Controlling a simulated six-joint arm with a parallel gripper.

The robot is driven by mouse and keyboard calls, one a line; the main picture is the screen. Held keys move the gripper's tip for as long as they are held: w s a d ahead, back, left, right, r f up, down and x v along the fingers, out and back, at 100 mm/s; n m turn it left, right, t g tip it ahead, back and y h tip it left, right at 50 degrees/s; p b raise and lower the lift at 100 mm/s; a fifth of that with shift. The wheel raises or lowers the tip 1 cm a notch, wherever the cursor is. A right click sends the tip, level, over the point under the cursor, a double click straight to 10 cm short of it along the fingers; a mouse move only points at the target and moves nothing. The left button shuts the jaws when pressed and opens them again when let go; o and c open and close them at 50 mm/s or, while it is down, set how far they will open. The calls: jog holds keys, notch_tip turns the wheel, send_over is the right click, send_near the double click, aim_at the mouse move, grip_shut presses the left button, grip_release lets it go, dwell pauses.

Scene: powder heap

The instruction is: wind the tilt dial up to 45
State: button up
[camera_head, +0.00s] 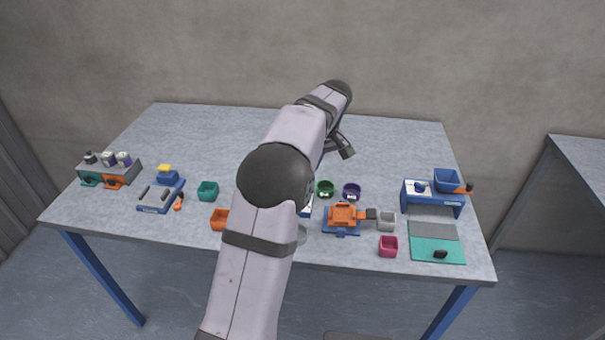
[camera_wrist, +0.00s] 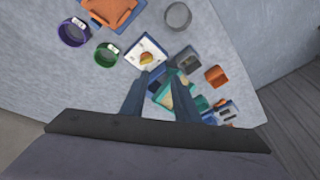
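I cannot surely pick out the tilt dial or read a number on it. An orange-and-blue device (camera_head: 343,214) stands at the front middle, with a dark block (camera_head: 371,213) on its right side; its orange part also shows at the top of the wrist view (camera_wrist: 108,10). A blue stand (camera_head: 433,196) at the right carries a blue hopper (camera_head: 449,180) and a small dark-blue knob-like piece (camera_head: 420,187). My gripper (camera_wrist: 162,76) is open and empty, above the table, apart from these devices. In the head view, my arm hides part of the middle of the table.
Green (camera_head: 325,188) and purple (camera_head: 352,190) round containers stand behind the orange device. A grey cup (camera_head: 387,221) and a pink cup (camera_head: 388,246) are to its right. A white plate with a yellow-orange heap (camera_wrist: 147,54) lies near my fingertips in the wrist view. The back of the table is clear.

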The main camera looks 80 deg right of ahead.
jog(key=w+a+r+n+y+p, duration=0.1)
jog(key=w+a+n+y+p, duration=0.2)
jog(key=w, duration=0.7)
jog(key=s+f+m+g+h+p, duration=0.1)
jog(key=s+f+m+g+h, duration=0.3)
jog(key=f, duration=0.3)
jog(key=shift+s+d+r+m+g+h, duration=0.2)
jog(key=shift+s+d+m, duration=0.45)
jog(key=shift+m, duration=1.15)
jog(key=shift+s+d+f+m+g+h, duration=0.1)
jog(key=shift+s+d+m+h, duration=0.15)
jog(key=shift+d+m, duration=1.15)
jog(key=shift+s+d+r+m+g+h, duration=0.2)
jog(key=shift+s+d+m, duration=0.25)
jog(key=shift+m, duration=1.75)
jog(key=shift+f, duration=0.1)
jog(key=shift+p+x, duration=1.65)
jog(key=shift+x, duration=1.9)
